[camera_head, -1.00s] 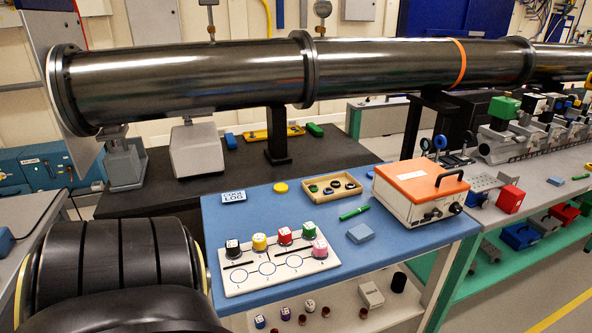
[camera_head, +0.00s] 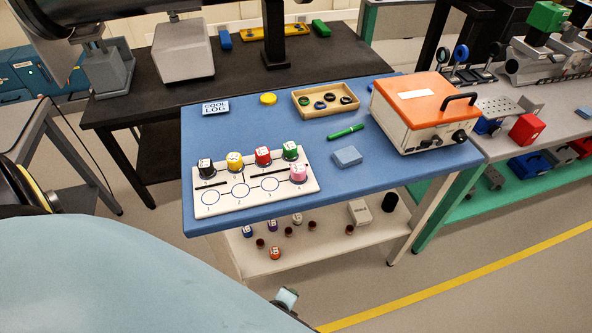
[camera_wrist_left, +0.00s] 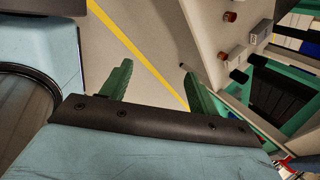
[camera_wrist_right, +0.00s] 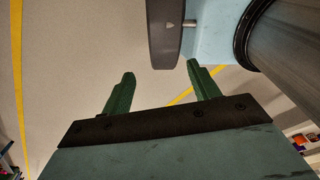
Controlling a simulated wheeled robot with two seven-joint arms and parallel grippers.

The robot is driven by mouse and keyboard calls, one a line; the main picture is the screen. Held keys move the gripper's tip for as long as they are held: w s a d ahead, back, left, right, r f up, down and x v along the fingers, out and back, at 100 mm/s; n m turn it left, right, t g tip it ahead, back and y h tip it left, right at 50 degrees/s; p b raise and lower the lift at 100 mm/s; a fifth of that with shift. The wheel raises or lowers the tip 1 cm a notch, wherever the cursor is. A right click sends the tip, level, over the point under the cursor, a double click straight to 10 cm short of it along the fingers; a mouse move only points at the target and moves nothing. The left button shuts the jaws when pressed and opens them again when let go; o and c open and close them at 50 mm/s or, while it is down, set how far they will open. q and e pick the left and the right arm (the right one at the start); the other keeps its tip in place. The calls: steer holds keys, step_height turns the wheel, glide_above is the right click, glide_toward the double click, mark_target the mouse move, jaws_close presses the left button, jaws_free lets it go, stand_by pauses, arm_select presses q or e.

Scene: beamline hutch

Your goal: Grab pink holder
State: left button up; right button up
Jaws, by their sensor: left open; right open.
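The pink holder (camera_head: 298,173) stands upright on the right end of a white board (camera_head: 256,199) with numbered circles, on the blue table. Black (camera_head: 206,168), yellow (camera_head: 235,161), red (camera_head: 263,156) and green (camera_head: 290,150) holders stand in a row along the board's back edge. My left gripper (camera_wrist_left: 155,82) is open and empty in the left wrist view, with floor and a lower shelf beyond its fingers. My right gripper (camera_wrist_right: 160,78) is open and empty in the right wrist view, over bare floor. Neither gripper's fingers show in the head view.
An orange-topped box (camera_head: 425,110) stands at the table's right. Several small holders sit on the lower shelf (camera_head: 330,232).

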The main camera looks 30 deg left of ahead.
arm_select(q)
steer(key=w+r+m+t+y, duration=0.25)
steer(key=w+r+m, duration=0.35)
steer(key=w+r, duration=0.5)
steer(key=m+t+y+p, duration=0.1)
steer(key=m+t+y, duration=0.2)
steer(key=m+y, duration=0.15)
glide_toward(299, 174)
steer(key=shift+m+t, duration=0.25)
steer(key=shift+m, duration=0.2)
steer(key=x, duration=0.5)
steer(key=shift+w+a+f+b, duration=0.1)
steer(key=shift+a+f+b, duration=0.05)
steer(key=shift+a+b, duration=0.3)
steer(key=b+x, duration=0.1)
steer(key=x, duration=0.5)
steer(key=shift+w+d+f, duration=0.1)
steer(key=shift+w+f, duration=0.15)
steer(key=c, duration=1.1)
arm_select(e)
steer(key=shift+w+d+f, duration=0.2)
steer(key=shift+w+f, duration=0.15)
steer(key=shift+w, duration=0.15)
